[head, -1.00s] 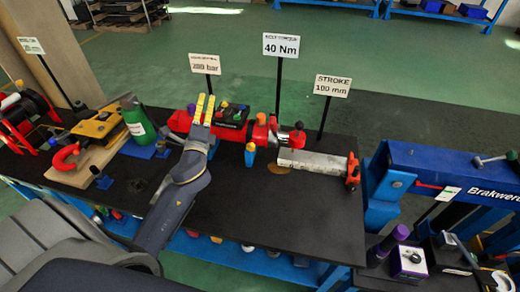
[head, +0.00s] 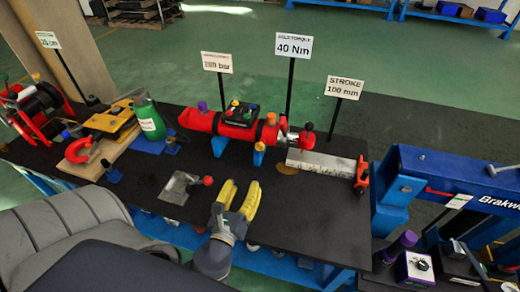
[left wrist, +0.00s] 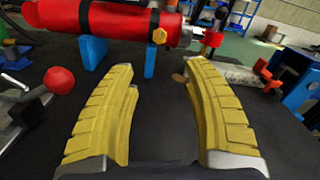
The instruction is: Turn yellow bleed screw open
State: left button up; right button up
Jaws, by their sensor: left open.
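The yellow bleed screw (left wrist: 159,35) is a small hex head on the lower front side of the red cylinder (left wrist: 110,18) in the left wrist view. In the head view it is a small yellow-orange spot (head: 260,146) under the red cylinder (head: 200,120), by a blue support. My left gripper (head: 241,190) has yellow ribbed fingers and is open and empty. It is at the front part of the black table, on the near side of the cylinder. In the left wrist view the screw lies beyond the gap between the fingertips (left wrist: 160,68), apart from them. My right gripper is not in view.
A grey metal plate with a red-knobbed lever (head: 185,186) lies left of my gripper. Blue supports (head: 219,146) hold the cylinder. A grey block (head: 318,164) and the signposts (head: 290,85) stand right and behind. The table right of the gripper is clear.

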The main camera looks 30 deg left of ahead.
aim_at(259, 148)
pick_arm(q)
jog(key=x, duration=1.6)
jog(key=shift+w+a, duration=0.15)
jog(key=shift+w, duration=0.1)
grip_shut()
